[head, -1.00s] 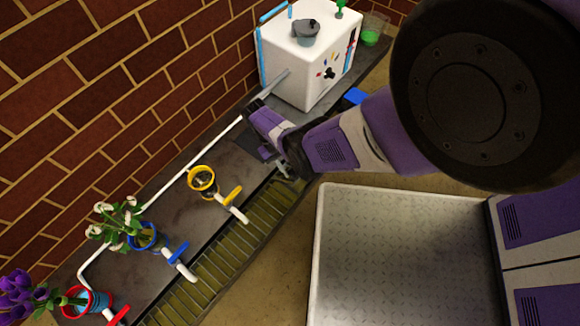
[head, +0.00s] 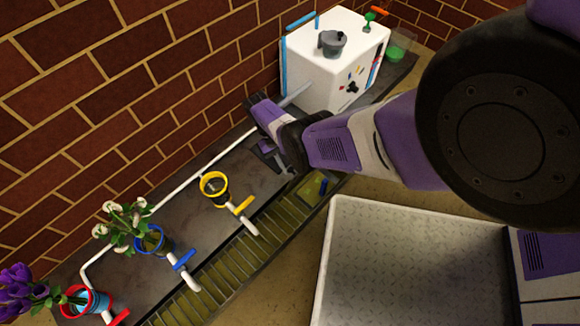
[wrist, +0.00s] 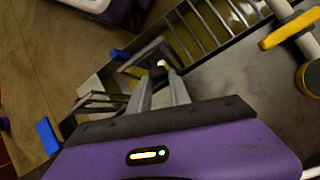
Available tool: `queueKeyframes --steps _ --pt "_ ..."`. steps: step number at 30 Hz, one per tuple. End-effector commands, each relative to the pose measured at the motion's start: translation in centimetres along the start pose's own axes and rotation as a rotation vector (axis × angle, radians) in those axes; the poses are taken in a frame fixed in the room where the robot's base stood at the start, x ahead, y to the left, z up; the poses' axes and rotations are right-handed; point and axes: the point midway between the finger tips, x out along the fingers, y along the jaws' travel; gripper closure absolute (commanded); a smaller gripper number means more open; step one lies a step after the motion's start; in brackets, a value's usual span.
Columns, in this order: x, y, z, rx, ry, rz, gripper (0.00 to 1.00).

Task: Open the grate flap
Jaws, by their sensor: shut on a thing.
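My gripper (wrist: 160,72) is shut on a small pale part, apparently the handle of the grate flap (wrist: 142,54). The flap's metal frame shows beside and between the fingers in the wrist view and looks tilted up; its exact angle is hard to tell. In the head view my gripper (head: 290,168) is over the far end of the barred grate (head: 235,262). An opening (head: 312,190) lies uncovered there, with a small greenish-blue thing inside. My gripper and arm hide most of the flap in the head view.
A yellow pot (head: 214,190) and yellow valve handle (head: 243,205) stand left of my gripper. Blue (head: 150,240) and red (head: 85,302) pots with flowers are nearer. A white box (head: 335,70) with a grey pitcher (head: 332,42) stands behind, by the brick wall.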

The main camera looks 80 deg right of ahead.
Motion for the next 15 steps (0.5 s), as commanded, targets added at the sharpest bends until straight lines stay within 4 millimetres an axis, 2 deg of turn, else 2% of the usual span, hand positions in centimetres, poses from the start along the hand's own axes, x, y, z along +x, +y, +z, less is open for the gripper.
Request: queueKeyframes --steps 1,14,15 --pt "0.53 -0.82 0.22 -0.007 -0.007 -0.015 1.0" --pt "0.68 -0.84 0.34 -0.007 -0.012 -0.015 1.0" --pt "0.7 -0.84 0.35 -0.007 -0.012 -0.015 0.73"
